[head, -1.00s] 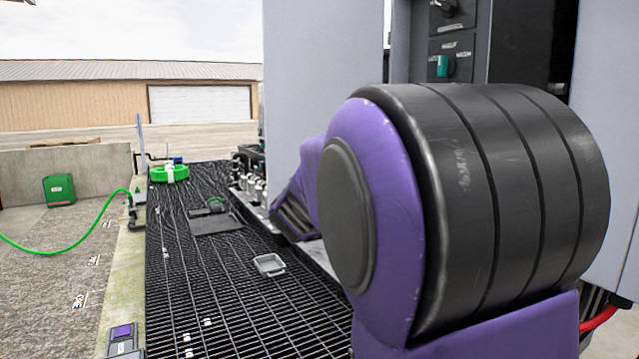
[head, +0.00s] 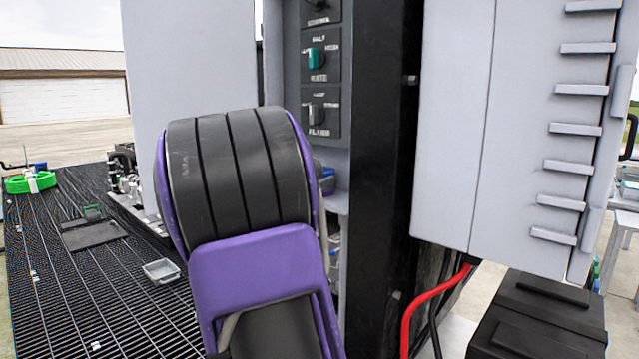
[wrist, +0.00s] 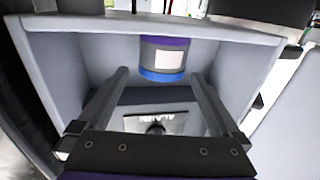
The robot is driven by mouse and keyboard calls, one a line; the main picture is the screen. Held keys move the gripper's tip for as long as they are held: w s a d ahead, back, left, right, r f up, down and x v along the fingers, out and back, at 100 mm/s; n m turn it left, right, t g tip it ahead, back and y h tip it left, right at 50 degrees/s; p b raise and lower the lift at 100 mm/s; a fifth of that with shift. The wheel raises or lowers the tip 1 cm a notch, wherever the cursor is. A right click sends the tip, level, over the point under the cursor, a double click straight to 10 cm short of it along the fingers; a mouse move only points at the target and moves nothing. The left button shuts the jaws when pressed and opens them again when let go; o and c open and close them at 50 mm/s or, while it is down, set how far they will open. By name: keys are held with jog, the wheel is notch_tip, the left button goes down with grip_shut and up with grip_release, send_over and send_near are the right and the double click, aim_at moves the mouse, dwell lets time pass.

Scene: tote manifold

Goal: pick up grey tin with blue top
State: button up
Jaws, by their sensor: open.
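The grey tin with a blue end (wrist: 162,60) stands in a pale grey open box in the wrist view, which looks upside down. It has a white label and a purple band at its other end. My gripper (wrist: 158,75) is open, its two fingers reaching into the box towards the tin. The tin shows in the gap between the fingertips, and I see no contact. In the head view, a bluish thing (head: 327,181) on a shelf beside my arm may be this tin; my arm partly hides it. My gripper is hidden in the head view.
The box walls (wrist: 55,65) stand close on both sides of the fingers. A panel with knobs (head: 318,75) sits above the shelf. A grey cabinet (head: 500,120), a red cable (head: 425,300) and a black case (head: 540,320) are to the right. A grating floor (head: 90,270) lies left.

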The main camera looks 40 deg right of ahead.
aim_at(328, 168)
jog(key=x, duration=0.5)
jog(key=shift+w+d+r, duration=0.15)
jog(key=shift+w+d, duration=0.1)
jog(key=shift+d, duration=0.1)
jog(key=c, duration=1.2)
jog(key=shift+r, duration=0.2)
